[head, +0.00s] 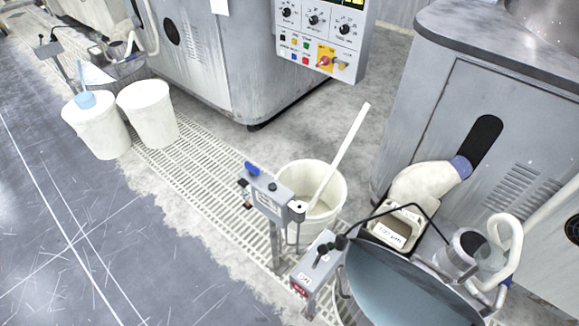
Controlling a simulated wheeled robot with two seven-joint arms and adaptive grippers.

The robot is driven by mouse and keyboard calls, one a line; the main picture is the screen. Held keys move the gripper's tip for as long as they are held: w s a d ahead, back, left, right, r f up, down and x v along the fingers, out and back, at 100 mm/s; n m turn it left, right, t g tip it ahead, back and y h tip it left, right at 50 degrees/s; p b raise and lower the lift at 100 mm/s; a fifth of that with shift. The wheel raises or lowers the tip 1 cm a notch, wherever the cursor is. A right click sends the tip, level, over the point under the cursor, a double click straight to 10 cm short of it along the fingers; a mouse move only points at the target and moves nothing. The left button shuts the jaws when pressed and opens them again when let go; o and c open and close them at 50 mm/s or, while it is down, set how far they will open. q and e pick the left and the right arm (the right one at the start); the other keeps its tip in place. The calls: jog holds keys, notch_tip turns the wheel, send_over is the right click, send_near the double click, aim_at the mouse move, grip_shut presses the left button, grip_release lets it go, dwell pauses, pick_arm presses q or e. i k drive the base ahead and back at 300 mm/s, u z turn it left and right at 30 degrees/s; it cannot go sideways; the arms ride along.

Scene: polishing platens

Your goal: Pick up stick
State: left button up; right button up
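A long white stick (346,142) leans in a white bucket (287,176) near the middle of the head view. Its lower end is inside the bucket and its upper end points up and to the right, above the rim. Neither of my grippers shows in the head view, so nothing is seen touching the stick.
A grey control post (268,196) and a control box (316,264) stand in front of the bucket. A round basin (400,285) is at lower right beside a grey machine (440,110). Two white buckets (148,110) stand at upper left. The floor (70,230) at left is clear.

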aim_at(364, 111)
jog(key=u, duration=0.05)
jog(key=i, duration=0.75)
jog(key=z, duration=0.45)
jog(key=k, duration=0.5)
jog(key=u, duration=1.35)
jog(key=i, duration=1.75)
jog(key=z, duration=3.3)
